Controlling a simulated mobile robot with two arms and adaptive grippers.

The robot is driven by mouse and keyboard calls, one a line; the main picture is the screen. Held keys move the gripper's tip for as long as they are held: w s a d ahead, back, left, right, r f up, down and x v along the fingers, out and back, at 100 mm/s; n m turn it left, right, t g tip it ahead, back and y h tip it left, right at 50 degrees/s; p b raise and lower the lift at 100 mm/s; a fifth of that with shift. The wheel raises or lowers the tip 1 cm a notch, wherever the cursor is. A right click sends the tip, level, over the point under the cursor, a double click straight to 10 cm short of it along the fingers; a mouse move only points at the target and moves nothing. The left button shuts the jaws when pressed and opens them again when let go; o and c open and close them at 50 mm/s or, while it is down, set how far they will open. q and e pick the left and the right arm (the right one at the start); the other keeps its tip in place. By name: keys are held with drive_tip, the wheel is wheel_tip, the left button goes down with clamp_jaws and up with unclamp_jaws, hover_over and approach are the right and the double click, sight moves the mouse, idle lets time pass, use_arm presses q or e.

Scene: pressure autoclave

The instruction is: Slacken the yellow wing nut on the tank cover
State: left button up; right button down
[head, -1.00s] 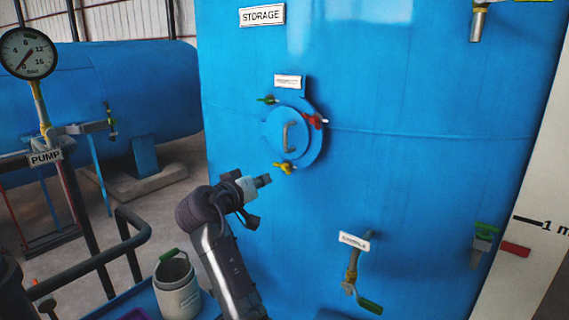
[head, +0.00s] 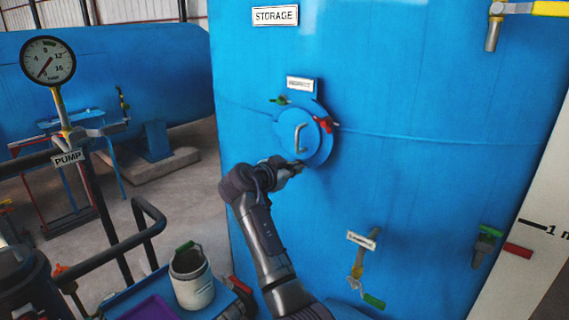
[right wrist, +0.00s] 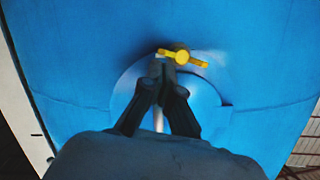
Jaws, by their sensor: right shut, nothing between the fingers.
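The yellow wing nut (right wrist: 182,57) sits at the edge of the round blue tank cover (right wrist: 208,112) in the right wrist view. Its two wings spread left and right. In the head view the cover (head: 318,148) is on the blue tank, and my right gripper (head: 299,168) is at its lower left edge, hiding the yellow nut. My right gripper (right wrist: 164,66) is shut and empty in the wrist view, its fingertips beside the nut and overlapping its left wing. I cannot tell whether they touch. My left gripper is not in view.
A green wing nut (head: 281,99) and a red one (head: 325,124) are on the cover's rim, with a handle (head: 299,137) on the cover. A sample valve (head: 358,268) sticks out lower right. A bucket (head: 192,281) stands lower left, near a black railing (head: 150,215).

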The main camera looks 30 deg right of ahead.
drive_tip(key=shift+x, duration=0.8)
drive_tip(key=shift+a, duration=0.1)
drive_tip(key=f+m+b, duration=0.1)
drive_tip(key=m+b, duration=0.1)
drive_tip(key=b, duration=0.6)
drive_tip(key=shift+w+f+t, duration=0.1)
drive_tip(key=shift+f+t, duration=0.05)
drive_tip(key=shift+t, duration=0.25)
